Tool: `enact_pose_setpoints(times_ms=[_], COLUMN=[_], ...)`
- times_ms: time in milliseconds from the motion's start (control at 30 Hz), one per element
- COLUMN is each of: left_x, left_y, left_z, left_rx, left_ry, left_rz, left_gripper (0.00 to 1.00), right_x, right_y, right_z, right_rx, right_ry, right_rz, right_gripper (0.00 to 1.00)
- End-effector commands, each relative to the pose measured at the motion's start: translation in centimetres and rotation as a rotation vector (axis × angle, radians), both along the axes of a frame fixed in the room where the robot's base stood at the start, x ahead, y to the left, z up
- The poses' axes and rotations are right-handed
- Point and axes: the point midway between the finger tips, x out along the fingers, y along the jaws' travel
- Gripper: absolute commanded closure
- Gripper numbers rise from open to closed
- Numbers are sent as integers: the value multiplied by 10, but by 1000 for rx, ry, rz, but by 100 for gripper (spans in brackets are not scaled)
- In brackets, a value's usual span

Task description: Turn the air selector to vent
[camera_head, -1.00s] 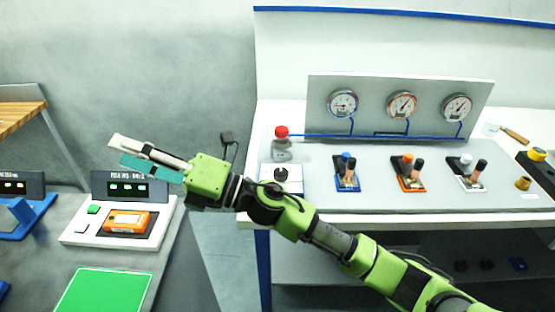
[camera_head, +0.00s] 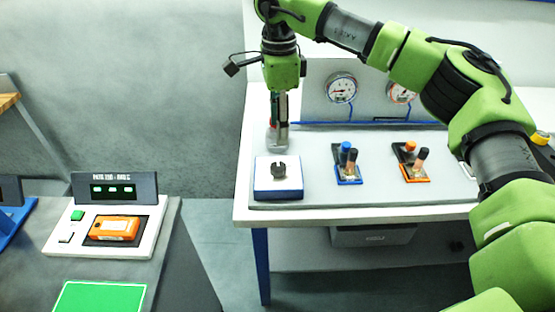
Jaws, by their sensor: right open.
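The air selector appears to be the dark knob (camera_head: 279,170) on a white block with a blue base (camera_head: 278,188), at the front left corner of the bench panel. My right gripper (camera_head: 279,138) points straight down in the picture, just above and behind the knob, and is apart from it. Its fingers are seen nearly edge-on, open, with nothing visibly held. The knob's markings are too small to read. My left gripper is out of view.
Blue (camera_head: 348,164) and orange (camera_head: 410,163) valve units stand to the right on the panel. Gauges (camera_head: 341,88) are on the upright board behind. My right arm hides much of the right side. An orange device (camera_head: 114,228) rests on a scale at left.

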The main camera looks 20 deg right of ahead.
Motion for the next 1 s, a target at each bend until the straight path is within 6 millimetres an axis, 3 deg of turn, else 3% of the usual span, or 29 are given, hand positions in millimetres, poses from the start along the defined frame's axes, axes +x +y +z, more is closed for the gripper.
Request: enact_pose_setpoints(times_ms=[500, 700, 1000], left_x=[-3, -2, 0], left_y=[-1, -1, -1], left_z=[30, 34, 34], left_rx=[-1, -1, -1], left_ry=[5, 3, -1], left_rz=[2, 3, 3], left_gripper=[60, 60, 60], right_x=[-2, -1, -1], right_y=[1, 1, 1], right_z=[-101, -119, -122], right_rx=[3, 4, 4], right_ry=[5, 1, 1], right_rz=[0, 1, 1], right_gripper=[55, 55, 55])
